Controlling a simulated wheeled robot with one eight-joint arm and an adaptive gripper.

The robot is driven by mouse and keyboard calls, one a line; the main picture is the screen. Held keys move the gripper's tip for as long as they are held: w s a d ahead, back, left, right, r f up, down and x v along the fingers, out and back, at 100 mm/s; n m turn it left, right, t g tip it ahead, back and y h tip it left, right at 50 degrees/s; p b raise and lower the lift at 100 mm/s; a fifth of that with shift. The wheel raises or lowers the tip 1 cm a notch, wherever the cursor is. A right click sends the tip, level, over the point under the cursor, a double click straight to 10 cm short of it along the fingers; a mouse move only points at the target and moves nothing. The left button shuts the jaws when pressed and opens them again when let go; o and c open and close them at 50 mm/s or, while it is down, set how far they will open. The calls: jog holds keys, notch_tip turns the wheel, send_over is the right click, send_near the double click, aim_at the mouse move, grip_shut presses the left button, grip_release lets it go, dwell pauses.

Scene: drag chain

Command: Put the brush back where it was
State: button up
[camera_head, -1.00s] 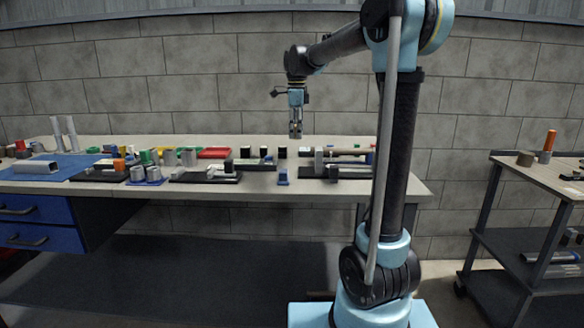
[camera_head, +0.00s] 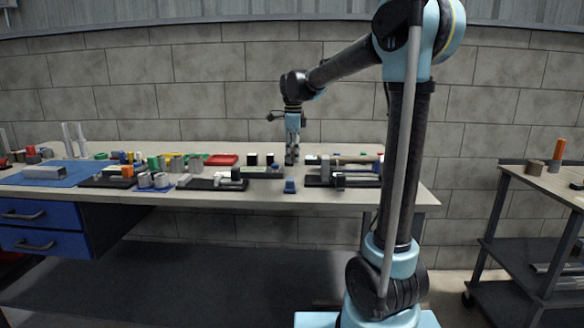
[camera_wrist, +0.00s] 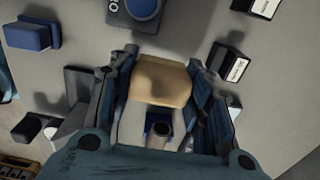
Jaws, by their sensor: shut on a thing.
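My gripper (camera_head: 291,160) points down, low over the middle of the workbench, just behind a small blue block (camera_head: 290,186). In the wrist view my gripper (camera_wrist: 160,76) has its two fingers on either side of a tan, wood-like piece (camera_wrist: 160,82) and is shut on it. I take this piece to be the brush; its bristles are not visible. In the head view the held piece is too small to make out.
The workbench (camera_head: 250,200) holds dark trays of parts and a red bin (camera_head: 221,160). Two dark blocks with white labels (camera_wrist: 226,62) lie right of the gripper in the wrist view. A dark holder with a blue round part (camera_wrist: 138,10) lies at the top.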

aim_at(293, 173)
jog(key=shift+f, duration=2.15)
jog(key=shift+f, duration=0.1)
jog(key=o, duration=1.1)
notch_tip(293, 173, up, 12)
jog(key=shift+r, duration=0.15)
